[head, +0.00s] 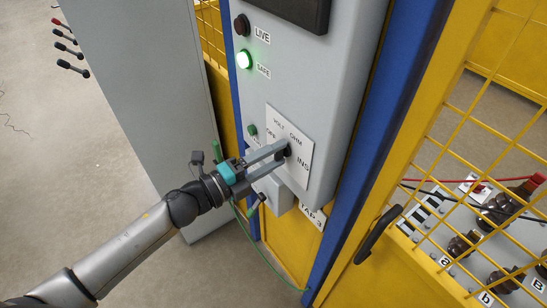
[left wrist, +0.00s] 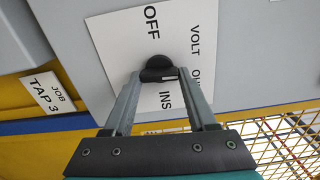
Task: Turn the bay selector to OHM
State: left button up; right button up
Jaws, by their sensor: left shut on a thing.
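The bay selector is a black knob (left wrist: 158,64) on a white plate (head: 277,112) on the front of the grey cabinet. The plate is lettered OFF, VOLT, OHM and INS. In the left wrist view the plate (left wrist: 112,40) appears turned, and my right-hand finger partly covers OHM. My left gripper (head: 283,150) reaches in from the left and is shut on the knob. Its two fingers (left wrist: 158,78) stand on either side of the knob. The fingers hide part of the knob, and I cannot tell clearly which label it points at.
Above the plate, a green SAFE lamp (head: 244,60) is lit and the LIVE lamp (head: 242,25) is dark. A grey box sits below the gripper, near the TAP 3 label (head: 312,217). Yellow mesh (head: 470,150) stands at the right. A grey panel (head: 150,90) stands at the left.

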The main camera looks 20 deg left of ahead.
pick_arm(q)
jog(key=m+b, duration=0.1)
jog(key=m, duration=0.3)
jog(key=shift+f+m+b, duration=0.15)
jog(key=shift+m+b, duration=0.15)
jog(key=shift+m, duration=0.1)
dwell(0.4)
jog(key=o, duration=1.4)
jog(key=shift+c, duration=0.2)
jog(key=b+v, duration=0.3)
jog(key=v, duration=1.2)
jog(key=shift+a, duration=0.15)
